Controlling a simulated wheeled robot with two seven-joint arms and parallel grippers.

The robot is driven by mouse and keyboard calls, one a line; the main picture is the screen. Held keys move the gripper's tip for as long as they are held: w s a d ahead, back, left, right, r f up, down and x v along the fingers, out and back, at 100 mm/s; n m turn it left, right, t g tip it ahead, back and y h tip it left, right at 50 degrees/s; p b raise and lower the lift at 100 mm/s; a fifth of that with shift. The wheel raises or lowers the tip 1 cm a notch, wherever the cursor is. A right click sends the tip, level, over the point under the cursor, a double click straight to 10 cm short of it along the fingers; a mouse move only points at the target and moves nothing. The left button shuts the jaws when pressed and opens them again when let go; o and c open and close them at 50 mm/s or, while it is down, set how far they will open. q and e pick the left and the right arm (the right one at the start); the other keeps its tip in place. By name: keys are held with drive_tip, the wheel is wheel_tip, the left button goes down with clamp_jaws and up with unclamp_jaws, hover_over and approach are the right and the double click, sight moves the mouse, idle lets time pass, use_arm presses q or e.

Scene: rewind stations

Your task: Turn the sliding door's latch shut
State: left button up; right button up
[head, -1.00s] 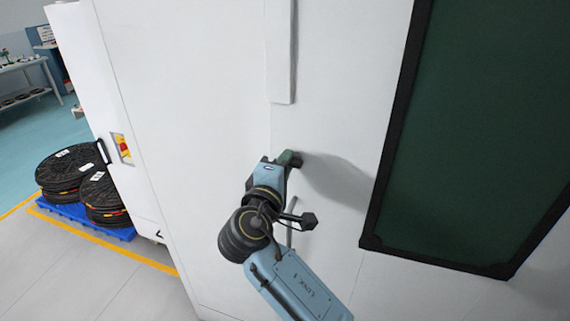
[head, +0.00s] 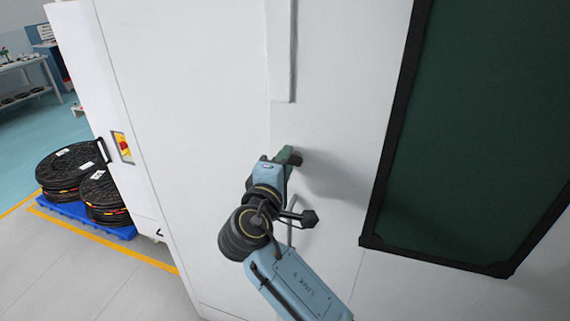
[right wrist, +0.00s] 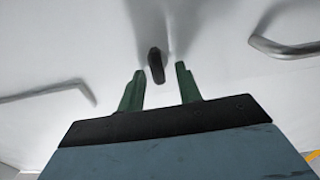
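The latch (right wrist: 156,66) is a small dark lever on the white door face (head: 330,110). In the right wrist view it stands nearly upright, slightly tilted, between the two green fingers of my right gripper (right wrist: 160,70). The fingers are apart, with a visible gap on each side of the latch. In the head view my right gripper (head: 289,157) is at the white panel, left of the dark-framed window; the gripper largely hides the latch there. My left gripper is not in view.
A dark green window (head: 480,130) with a black frame is at the right. A bent metal handle (right wrist: 288,49) is at upper right in the wrist view. A red-and-yellow switch (head: 123,147) is on the cabinet's side. Black reels (head: 65,170) sit on a blue pallet (head: 85,222) at left.

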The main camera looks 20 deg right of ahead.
drive_tip(key=b+v, duration=0.3)
drive_tip(key=v, duration=1)
drive_tip(key=shift+s+b, duration=0.2)
drive_tip(key=shift+b, duration=0.15)
drive_tip(key=shift+a, duration=0.15)
